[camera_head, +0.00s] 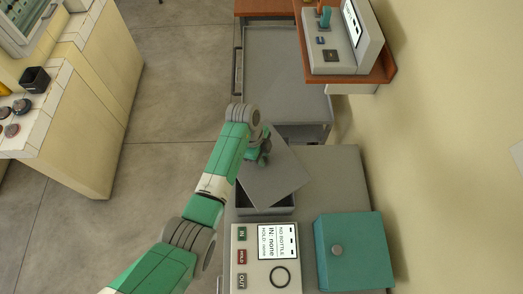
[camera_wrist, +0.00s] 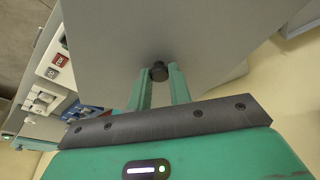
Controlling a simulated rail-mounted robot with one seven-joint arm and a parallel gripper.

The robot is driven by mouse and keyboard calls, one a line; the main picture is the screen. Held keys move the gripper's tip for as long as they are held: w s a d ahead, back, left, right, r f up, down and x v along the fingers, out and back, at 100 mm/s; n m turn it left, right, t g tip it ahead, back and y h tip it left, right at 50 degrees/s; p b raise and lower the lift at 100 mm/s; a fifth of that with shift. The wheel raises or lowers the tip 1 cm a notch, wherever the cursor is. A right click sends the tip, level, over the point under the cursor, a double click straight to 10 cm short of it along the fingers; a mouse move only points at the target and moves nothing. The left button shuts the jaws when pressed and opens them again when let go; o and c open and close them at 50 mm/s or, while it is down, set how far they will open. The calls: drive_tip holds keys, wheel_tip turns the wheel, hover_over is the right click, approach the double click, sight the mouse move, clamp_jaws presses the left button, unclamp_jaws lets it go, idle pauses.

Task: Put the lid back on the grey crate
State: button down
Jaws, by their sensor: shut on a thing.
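The grey lid (camera_head: 278,178) is in my gripper (camera_head: 264,156), over the grey crate (camera_head: 266,211). In the wrist view my gripper (camera_wrist: 160,86) has its two green fingers closed on the lid's black knob (camera_wrist: 159,70), and the flat lid (camera_wrist: 180,30) fills the upper middle. In the head view the lid is turned askew to the crate. The crate's near side and a dark strip of its inside show past the lid's near edge. The rest of the crate is hidden under the lid. I cannot tell whether lid and crate touch.
A panel device with IN, HOLD and OUT buttons (camera_head: 240,257) and a teal box with a round knob (camera_head: 351,252) stand nearer on the grey counter (camera_head: 340,180). A device on a wooden shelf (camera_head: 345,45) is at the far right. A cream bench (camera_head: 75,120) is at left.

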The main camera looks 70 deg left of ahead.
drive_tip(key=shift+w+f+b, duration=0.15)
drive_tip(key=shift+f+b, duration=0.2)
drive_tip(key=shift+f, duration=0.05)
wheel_tip(320, 180, down, 6)
drive_tip(key=b, duration=0.4)
drive_tip(key=shift+r+b, duration=0.2)
drive_tip(key=shift+b, duration=0.2)
drive_tip(key=shift+f, duration=0.15)
idle(1.3)
drive_tip(key=c, duration=0.7)
unclamp_jaws()
wheel_tip(320, 180, up, 7)
drive_tip(key=p, duration=0.6)
clamp_jaws()
